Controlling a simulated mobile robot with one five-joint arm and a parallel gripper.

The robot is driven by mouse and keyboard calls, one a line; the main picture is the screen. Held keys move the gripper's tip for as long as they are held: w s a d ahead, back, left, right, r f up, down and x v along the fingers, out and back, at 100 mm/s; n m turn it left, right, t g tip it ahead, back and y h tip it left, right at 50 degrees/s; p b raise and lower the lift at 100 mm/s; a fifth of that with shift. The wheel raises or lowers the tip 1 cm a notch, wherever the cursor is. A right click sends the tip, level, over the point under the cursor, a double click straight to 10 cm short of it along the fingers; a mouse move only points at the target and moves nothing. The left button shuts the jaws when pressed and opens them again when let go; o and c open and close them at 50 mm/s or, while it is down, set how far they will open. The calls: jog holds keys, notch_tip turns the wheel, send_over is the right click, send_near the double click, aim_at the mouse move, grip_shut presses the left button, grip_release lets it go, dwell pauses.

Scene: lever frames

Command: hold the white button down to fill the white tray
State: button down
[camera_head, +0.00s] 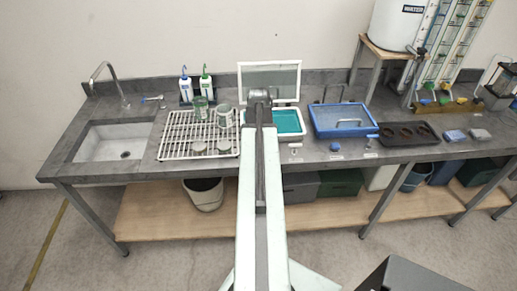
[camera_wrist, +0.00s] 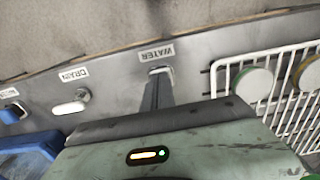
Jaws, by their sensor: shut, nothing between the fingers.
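The white button (camera_wrist: 161,69) shows in the wrist view beside an upside-down WATER label. My gripper (camera_wrist: 157,82) is shut and empty, its dark fingertips at the button and covering most of it. They look in contact, but I cannot tell how far down the button is. In the head view my arm hides the gripper and this button. The white tray (camera_head: 297,102) stands behind my arm in the head view. Its inside shows a teal surface; my arm covers its left part, and I cannot tell the level.
A white control labelled DRAIN (camera_wrist: 70,107) is beside the button, with a blue button (camera_wrist: 12,113) further left. A white wire rack (camera_head: 180,135) holds cups left of my arm. A blue tray (camera_head: 343,119) stands to the right. A sink (camera_head: 115,142) is at far left.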

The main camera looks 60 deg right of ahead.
jog(key=shift+s+f, duration=0.1)
jog(key=shift+f, duration=0.1)
notch_tip(320, 180, up, 14)
jog(key=p, duration=1.5)
jog(key=shift+r, duration=0.2)
